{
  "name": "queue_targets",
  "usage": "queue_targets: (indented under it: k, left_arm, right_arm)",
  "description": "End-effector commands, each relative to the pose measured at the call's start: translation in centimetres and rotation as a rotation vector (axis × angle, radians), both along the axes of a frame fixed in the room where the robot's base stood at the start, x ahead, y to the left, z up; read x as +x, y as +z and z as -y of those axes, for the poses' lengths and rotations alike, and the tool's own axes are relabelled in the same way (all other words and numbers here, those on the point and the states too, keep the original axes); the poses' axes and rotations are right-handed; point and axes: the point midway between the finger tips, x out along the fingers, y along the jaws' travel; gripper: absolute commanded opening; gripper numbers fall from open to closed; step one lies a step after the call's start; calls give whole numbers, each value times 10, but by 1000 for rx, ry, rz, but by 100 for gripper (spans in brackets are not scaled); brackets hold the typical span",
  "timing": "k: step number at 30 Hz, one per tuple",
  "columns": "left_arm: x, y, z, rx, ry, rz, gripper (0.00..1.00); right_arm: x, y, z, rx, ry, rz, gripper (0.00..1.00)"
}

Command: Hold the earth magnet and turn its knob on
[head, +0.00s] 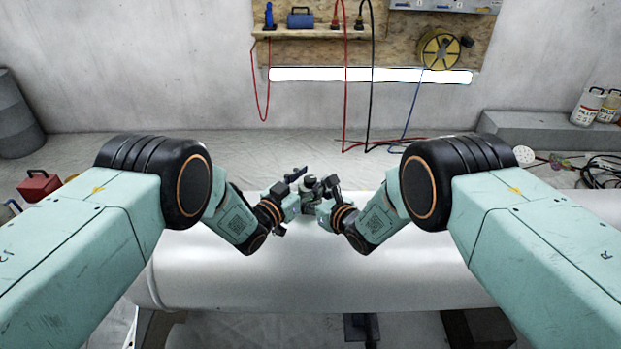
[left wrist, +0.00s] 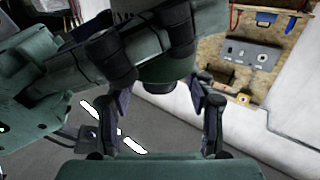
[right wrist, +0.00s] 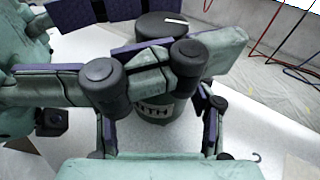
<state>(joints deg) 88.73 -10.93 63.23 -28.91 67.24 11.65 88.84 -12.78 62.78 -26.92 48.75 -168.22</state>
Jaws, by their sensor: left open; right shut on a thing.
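The earth magnet (head: 311,189) is a small dark green cylinder standing upright on the big white pipe (head: 230,272). In the right wrist view its body (right wrist: 155,109) carries pale lettering, partly hidden, and its black knob (right wrist: 162,24) has a white line on top. My right gripper (head: 325,194) is shut on the magnet's body, one finger on each side. My left gripper (head: 292,186) is open at knob height, close to the knob; its links cover part of the magnet in the right wrist view. Whether its fingers touch the knob is unclear.
A wooden board (head: 400,40) with a tool shelf, hanging cables and a yellow reel (head: 439,48) is on the back wall. A red box (head: 39,186) lies at left, canisters (head: 588,107) at right. The pipe's top is otherwise clear.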

Motion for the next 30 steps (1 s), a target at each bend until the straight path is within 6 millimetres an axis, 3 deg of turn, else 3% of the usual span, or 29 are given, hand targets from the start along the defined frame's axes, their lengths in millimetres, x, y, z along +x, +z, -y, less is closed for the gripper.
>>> queue_targets:
  k: [7,26,30]
  left_arm:
    - [0,0,0,0,0,-1,54]
    - [0,0,0,1,0,-1,1]
    - [0,0,0,0,-5,0,0]
  right_arm:
    - [1,2,0,2,0,2,11]
    - [1,2,0,1,0,4,11]
    - [1,2,0,1,0,3,11]
